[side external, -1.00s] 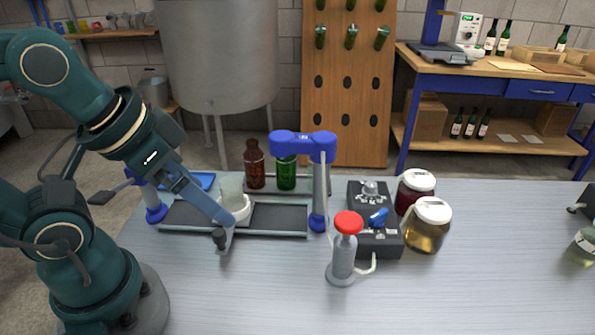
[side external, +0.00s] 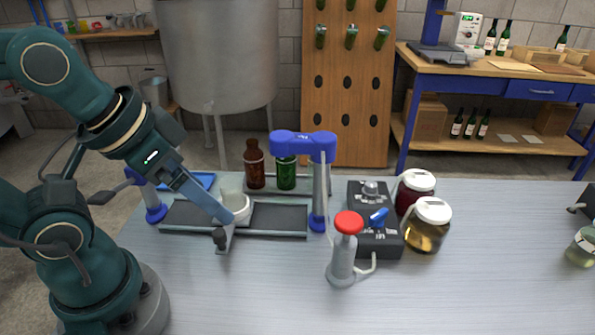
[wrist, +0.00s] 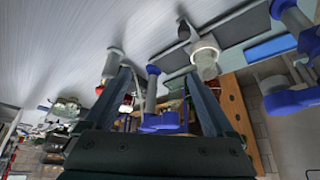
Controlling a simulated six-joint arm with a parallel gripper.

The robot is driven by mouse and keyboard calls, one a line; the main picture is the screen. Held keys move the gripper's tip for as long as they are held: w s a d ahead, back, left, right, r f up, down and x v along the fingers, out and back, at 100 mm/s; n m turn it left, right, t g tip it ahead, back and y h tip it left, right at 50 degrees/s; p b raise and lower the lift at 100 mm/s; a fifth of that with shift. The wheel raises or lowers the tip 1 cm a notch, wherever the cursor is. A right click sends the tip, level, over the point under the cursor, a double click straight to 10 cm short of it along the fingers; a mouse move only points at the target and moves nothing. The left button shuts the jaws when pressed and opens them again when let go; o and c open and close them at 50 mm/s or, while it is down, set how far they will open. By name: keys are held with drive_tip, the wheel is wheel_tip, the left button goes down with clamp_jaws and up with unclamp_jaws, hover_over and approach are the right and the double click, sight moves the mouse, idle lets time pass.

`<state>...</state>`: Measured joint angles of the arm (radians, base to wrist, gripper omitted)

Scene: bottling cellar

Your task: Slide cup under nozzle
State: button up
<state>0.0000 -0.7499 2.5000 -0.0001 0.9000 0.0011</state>
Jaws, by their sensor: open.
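A whitish cup (side external: 239,208) stands on the dark track of a low tray (side external: 280,219), left of its middle. In the wrist view the cup (wrist: 206,60) shows beyond the tip of the right-hand finger. My gripper (wrist: 158,75) is open, with nothing between its fingers. In the side view its finger slants down in front of the cup and partly hides it; whether it touches the cup I cannot tell. The blue head (side external: 303,145) of a post stands over the track to the right of the cup. A nozzle opening under it is not clear.
A grey pump bottle with a red cap (side external: 347,223) and a black control box (side external: 374,245) stand right of the tray. Two lidded jars (side external: 427,228) stand beyond. Brown (side external: 254,168) and green (side external: 287,174) bottles stand behind the track. The front right table is clear.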

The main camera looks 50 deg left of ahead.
drive_tip(key=shift+r, duration=0.1)
drive_tip(key=c, duration=0.3)
drive_tip(key=g, duration=0.5)
hover_over(218, 232)
drive_tip(key=f, duration=0.5)
drive_tip(key=shift+w+d+f, duration=0.15)
drive_tip(key=shift+d+f, duration=0.1)
drive_tip(key=shift+f, duration=0.05)
drive_tip(key=shift+a+f+g, duration=0.25)
drive_tip(key=shift+f+g, duration=0.05)
drive_tip(key=shift+f, duration=2.75)
clamp_jaws()
